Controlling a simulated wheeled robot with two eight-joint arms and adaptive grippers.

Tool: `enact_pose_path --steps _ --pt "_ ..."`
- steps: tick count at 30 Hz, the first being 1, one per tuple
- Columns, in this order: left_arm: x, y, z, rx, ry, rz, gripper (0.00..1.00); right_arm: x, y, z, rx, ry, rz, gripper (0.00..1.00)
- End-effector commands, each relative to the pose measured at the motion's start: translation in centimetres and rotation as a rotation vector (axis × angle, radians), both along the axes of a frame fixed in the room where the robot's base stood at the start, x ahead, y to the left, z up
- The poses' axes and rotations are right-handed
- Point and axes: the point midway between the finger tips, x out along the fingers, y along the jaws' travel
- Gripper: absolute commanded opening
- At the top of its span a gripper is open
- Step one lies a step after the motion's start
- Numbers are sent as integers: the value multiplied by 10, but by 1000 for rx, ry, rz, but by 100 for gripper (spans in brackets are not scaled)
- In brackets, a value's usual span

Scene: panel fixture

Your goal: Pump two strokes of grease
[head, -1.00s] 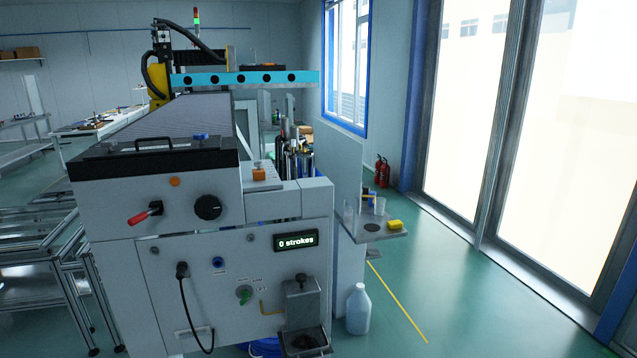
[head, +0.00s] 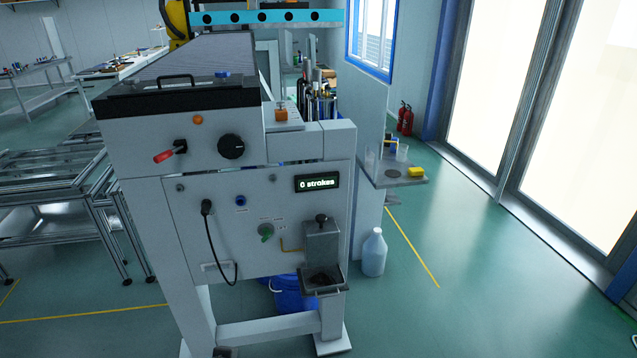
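The grease pump (head: 322,246) is a grey metal box with a dark round knob (head: 321,218) on top, fixed to the lower right of the machine's front panel. A dark open tray (head: 323,280) sits below it. A brass-coloured pipe (head: 291,247) runs from the panel to the pump. Neither of my grippers is in the head view, so nothing is seen touching the pump.
A blue bucket (head: 288,297) stands underneath. A white jug (head: 374,253) stands right. Floor in front is clear.

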Motion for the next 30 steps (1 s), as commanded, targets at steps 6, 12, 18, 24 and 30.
enact_pose_path --steps 6,12,18,24,30 --pt "0 0 0 0 0 0 62 0 0 0 0 0 0 40" --pt "0 0 0 0 0 0 46 0 0 0 0 0 0 40" --pt "0 0 0 0 0 0 0 0 0 0 0 0 0 40" --pt "0 0 0 0 0 0 0 0 0 0 0 0 0 40" --pt "0 0 0 0 0 0 0 0 0 0 0 0 0 40"
